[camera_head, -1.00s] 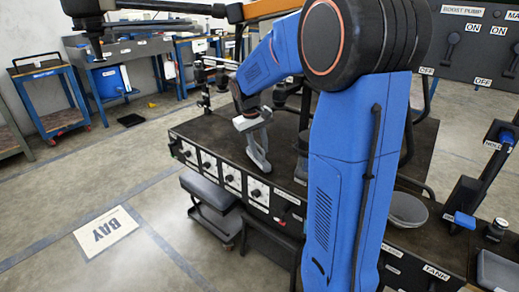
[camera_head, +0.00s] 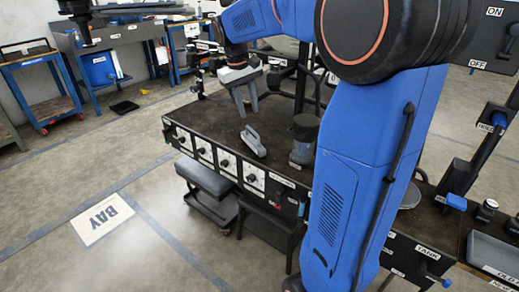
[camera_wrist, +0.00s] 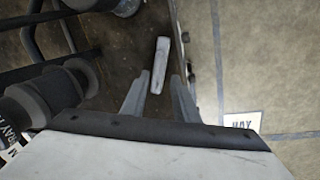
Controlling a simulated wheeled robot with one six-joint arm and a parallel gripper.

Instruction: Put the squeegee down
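The squeegee, a grey elongated piece (camera_head: 253,140), lies on the dark bench top (camera_head: 225,118) near its front edge. It also shows in the wrist view (camera_wrist: 160,64), beyond the fingertips. My gripper (camera_head: 247,113) is above and slightly behind it, pointing down.
A dark cylindrical container (camera_head: 303,140) stands on the bench right of the squeegee. A row of knobs (camera_head: 226,163) lines the bench front. A padded stool (camera_head: 206,179) stands below. Bare bench surrounds the squeegee's left side.

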